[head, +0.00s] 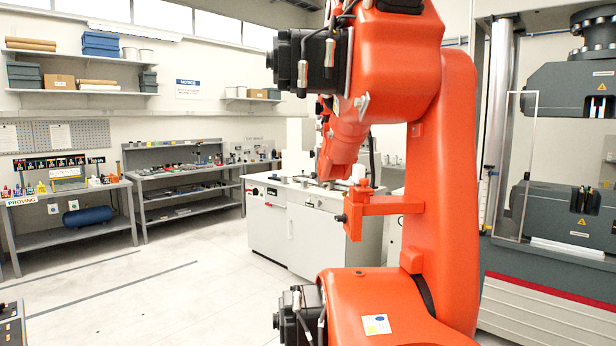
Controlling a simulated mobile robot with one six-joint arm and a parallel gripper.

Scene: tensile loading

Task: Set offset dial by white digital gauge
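My orange arm fills the middle of the head view. Its forearm points away from the camera, over a white cabinet-type machine (295,229). I cannot make out my gripper; the end of the arm is small and partly covered by my own links. Small dark and grey parts lie on the machine's top, too small to name. I cannot pick out the offset dial or the white digital gauge. Part of the machine's top is hidden behind my arm.
A grey tensile testing frame (549,262) with dark grips and a clear shield (517,165) stands close on the right. A bench (70,240) marked PROVING and a workbench (190,202) with small tools stand at the left. The floor (165,285) between is clear.

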